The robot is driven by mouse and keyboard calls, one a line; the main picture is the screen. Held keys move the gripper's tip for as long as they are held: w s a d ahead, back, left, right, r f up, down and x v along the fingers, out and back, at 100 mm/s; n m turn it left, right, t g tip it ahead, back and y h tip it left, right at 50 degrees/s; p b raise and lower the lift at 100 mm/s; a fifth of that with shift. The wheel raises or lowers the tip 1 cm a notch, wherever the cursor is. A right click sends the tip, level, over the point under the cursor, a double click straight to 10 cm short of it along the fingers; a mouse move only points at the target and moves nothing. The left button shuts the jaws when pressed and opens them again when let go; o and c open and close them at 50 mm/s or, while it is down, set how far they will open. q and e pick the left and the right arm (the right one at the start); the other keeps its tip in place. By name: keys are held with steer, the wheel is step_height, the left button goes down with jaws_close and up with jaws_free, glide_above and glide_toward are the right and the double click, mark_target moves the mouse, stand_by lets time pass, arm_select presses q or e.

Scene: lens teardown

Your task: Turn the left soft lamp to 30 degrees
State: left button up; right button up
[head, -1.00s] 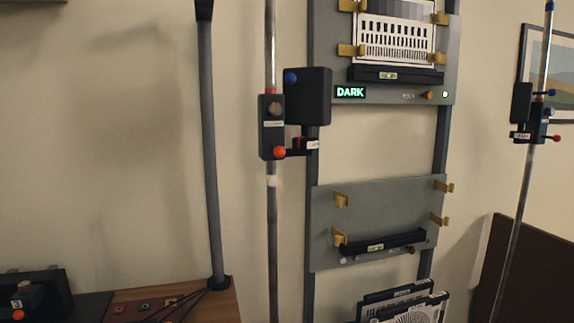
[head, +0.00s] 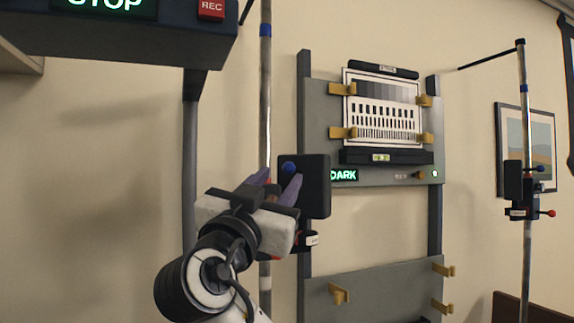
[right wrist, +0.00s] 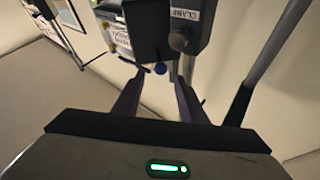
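The left soft lamp is a black box head (head: 318,186) clamped on a metal pole (head: 265,90) in the head view. A blue knob (head: 289,168) sits on its left side; it also shows in the right wrist view (right wrist: 160,68), below the black box (right wrist: 150,30). My right gripper (head: 275,184) is at the pole, in front of the lamp's clamp, which it mostly hides. In the right wrist view its two fingers (right wrist: 158,82) are apart, with the blue knob beyond and between their tips. I cannot tell whether they touch anything. My left gripper is out of view.
A second lamp (head: 513,187) stands on a right pole. A grey panel (head: 318,130) with a test chart (head: 383,108) and a lit DARK sign (head: 344,175) is behind, close right of the lamp. A box with STOP and REC (head: 185,30) hangs at upper left.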

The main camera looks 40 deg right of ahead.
mark_target(288, 168)
steer(key=p+x, duration=0.2)
steer(key=x, duration=0.4)
steer(key=shift+r, duration=0.1)
steer(key=shift+w+d+r, duration=0.15)
steer(key=shift+w+d, duration=0.2)
steer(key=shift+d, duration=0.15)
jaws_close()
